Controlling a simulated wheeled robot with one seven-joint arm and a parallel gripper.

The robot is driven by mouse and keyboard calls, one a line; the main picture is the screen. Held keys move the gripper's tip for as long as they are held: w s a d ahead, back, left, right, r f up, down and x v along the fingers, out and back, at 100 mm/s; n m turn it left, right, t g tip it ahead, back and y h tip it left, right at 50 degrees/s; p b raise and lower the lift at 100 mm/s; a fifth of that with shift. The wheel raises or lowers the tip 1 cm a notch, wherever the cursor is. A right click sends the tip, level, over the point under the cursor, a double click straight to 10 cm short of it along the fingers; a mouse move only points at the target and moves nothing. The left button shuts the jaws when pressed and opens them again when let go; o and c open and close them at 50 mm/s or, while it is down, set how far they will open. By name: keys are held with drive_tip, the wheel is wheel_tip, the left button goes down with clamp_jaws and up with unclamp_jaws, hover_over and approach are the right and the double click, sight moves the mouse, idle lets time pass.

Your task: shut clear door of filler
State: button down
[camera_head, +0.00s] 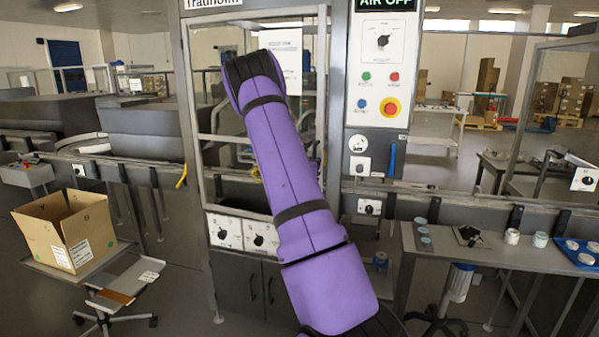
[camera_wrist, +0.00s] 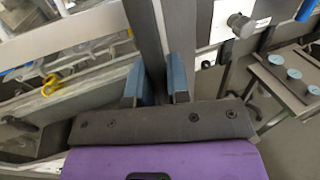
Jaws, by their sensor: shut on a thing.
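The filler's clear door (camera_head: 205,80) is a see-through pane in a grey metal frame, behind my purple arm in the head view. I cannot tell how far it stands open. In the wrist view, the two blue-grey fingers of my gripper (camera_wrist: 155,86) are on either side of a grey upright bar (camera_wrist: 147,35), which looks like part of the door's frame. The gripper is shut on this bar. In the head view my arm hides the gripper and much of the pane.
A control panel (camera_head: 378,70) with a dial, buttons and a red-and-yellow stop is right of the door. A cardboard box (camera_head: 62,232) stands at the left. A side table (camera_head: 480,250) with jars and a blue tray (camera_head: 568,251) is at the right. Two dials (camera_head: 243,234) sit below the door.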

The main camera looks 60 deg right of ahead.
drive_tip(key=w+d, duration=0.1)
drive_tip(key=d, duration=0.5)
drive_tip(key=shift+w+d, duration=0.2)
drive_tip(key=shift+d, duration=0.2)
drive_tip(key=shift+r, duration=0.2)
drive_tip(key=c, duration=1.1)
unclamp_jaws()
drive_tip(key=shift+w+d+f, duration=0.1)
drive_tip(key=shift+d+f, duration=0.05)
drive_tip(key=a, duration=1.1)
drive_tip(key=shift+s, duration=0.3)
